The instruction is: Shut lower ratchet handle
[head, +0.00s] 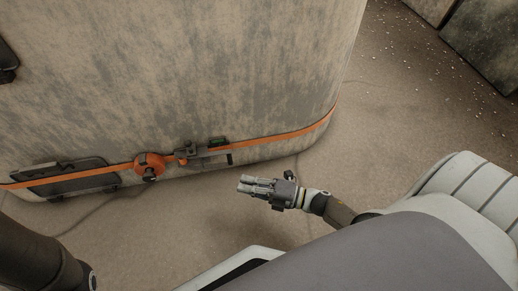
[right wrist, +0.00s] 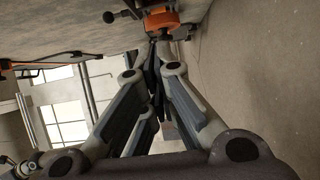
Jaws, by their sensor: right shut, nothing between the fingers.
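The lower ratchet sits on an orange strap (head: 275,138) that runs around the bottom of a large worn, grey-beige body. My left gripper is out of view.
The large body (head: 190,70) fills the upper left and is the main obstacle. A dark panel (head: 65,175) lies along the strap at left. Bare concrete floor (head: 400,110) is open to the right. Dark blocks (head: 485,45) stand at the top right.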

